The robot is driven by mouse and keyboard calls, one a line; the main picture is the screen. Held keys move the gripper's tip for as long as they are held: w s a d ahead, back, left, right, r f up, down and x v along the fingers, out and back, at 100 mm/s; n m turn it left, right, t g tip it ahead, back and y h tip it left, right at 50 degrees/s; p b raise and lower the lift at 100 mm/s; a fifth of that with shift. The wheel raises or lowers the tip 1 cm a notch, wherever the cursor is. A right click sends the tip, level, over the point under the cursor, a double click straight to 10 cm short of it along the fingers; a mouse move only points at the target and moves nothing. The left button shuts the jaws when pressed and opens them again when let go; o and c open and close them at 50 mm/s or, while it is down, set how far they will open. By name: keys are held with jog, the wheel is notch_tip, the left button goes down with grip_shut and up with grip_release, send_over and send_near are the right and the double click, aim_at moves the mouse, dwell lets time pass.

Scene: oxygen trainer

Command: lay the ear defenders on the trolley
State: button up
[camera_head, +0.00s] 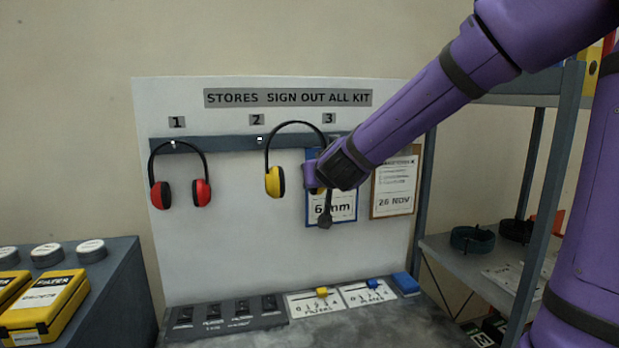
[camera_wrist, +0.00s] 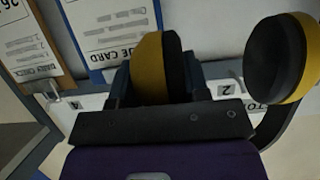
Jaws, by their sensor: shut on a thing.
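The yellow ear defenders (camera_head: 274,181) have yellow cups with dark pads and a black headband. They are in front of the white board, with the band near the rail between labels 2 and 3. My gripper (camera_head: 315,178) is shut on their right cup, which it mostly hides in the head view. In the wrist view my gripper (camera_wrist: 160,85) has that yellow cup between its fingers, and the other cup (camera_wrist: 278,58) is free at the right. Red ear defenders (camera_head: 203,193) hang under label 1. I cannot identify the trolley for sure in these views.
The rail (camera_head: 228,143) crosses the board. Notice cards (camera_head: 394,186) are fixed behind and right of my gripper. A grey bench (camera_head: 300,325) below holds switches and cards. Yellow cases (camera_head: 45,303) stand on a dark surface at left. A shelf unit (camera_head: 571,140) stands at right.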

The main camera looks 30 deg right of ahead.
jog(key=shift+s+d+r, duration=0.1)
jog(key=shift+s+d, duration=0.15)
jog(key=shift+s, duration=0.35)
jog(key=shift+s+d+r, duration=0.1)
jog(key=shift+s+d, duration=0.15)
jog(key=shift+s, duration=0.35)
